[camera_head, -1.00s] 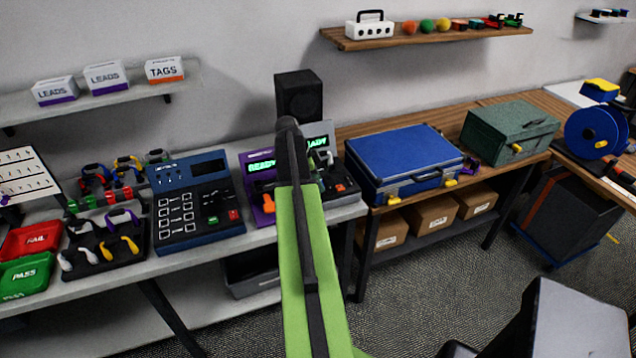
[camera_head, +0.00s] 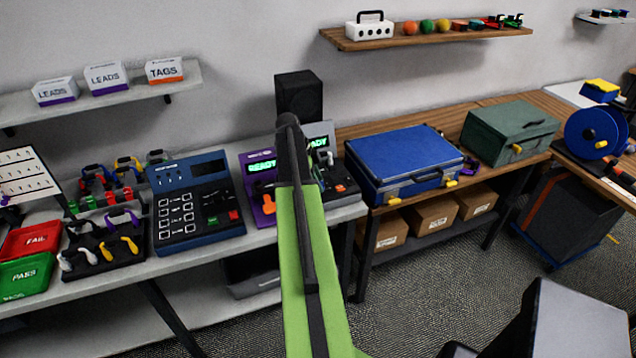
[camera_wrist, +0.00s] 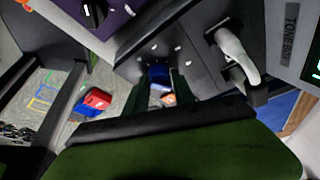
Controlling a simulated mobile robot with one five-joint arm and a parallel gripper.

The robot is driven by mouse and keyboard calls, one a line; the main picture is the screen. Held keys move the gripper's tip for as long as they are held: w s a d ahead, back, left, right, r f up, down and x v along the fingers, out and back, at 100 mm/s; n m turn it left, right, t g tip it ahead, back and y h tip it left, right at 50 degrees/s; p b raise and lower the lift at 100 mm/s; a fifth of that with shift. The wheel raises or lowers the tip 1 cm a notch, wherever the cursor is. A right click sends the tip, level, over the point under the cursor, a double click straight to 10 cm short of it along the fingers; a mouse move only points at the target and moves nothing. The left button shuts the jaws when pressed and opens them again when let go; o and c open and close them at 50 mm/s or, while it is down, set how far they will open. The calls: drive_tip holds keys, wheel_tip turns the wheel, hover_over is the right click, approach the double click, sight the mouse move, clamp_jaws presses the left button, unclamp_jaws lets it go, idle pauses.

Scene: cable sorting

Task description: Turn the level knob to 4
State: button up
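The grey tone generator (camera_head: 322,130) with a READY screen stands on the bench, partly behind my arm. Its dark panel (camera_wrist: 205,65) fills the middle of the wrist view, with a ring of short white marks like a dial. My gripper (camera_wrist: 158,98) is over this dial, its two dark green fingers apart. A small blue part (camera_wrist: 158,74) shows between them, possibly the level knob; I cannot tell whether the fingers touch it. A grey lever-like handle (camera_wrist: 236,55) is to the right on the panel. In the head view my gripper is hidden behind my arm.
A purple device (camera_head: 262,205) with a black knob (camera_wrist: 95,12) stands close on the left. Further left is a blue meter (camera_head: 190,205). A blue case (camera_head: 400,165) is to the right. The bench edge is close in front.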

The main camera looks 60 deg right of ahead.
drive_tip(key=o, duration=0.4)
drive_tip(key=p+v, duration=1.6)
drive_tip(key=v, duration=0.1)
drive_tip(key=shift+w+r, duration=0.15)
drive_tip(key=shift+w, duration=0.05)
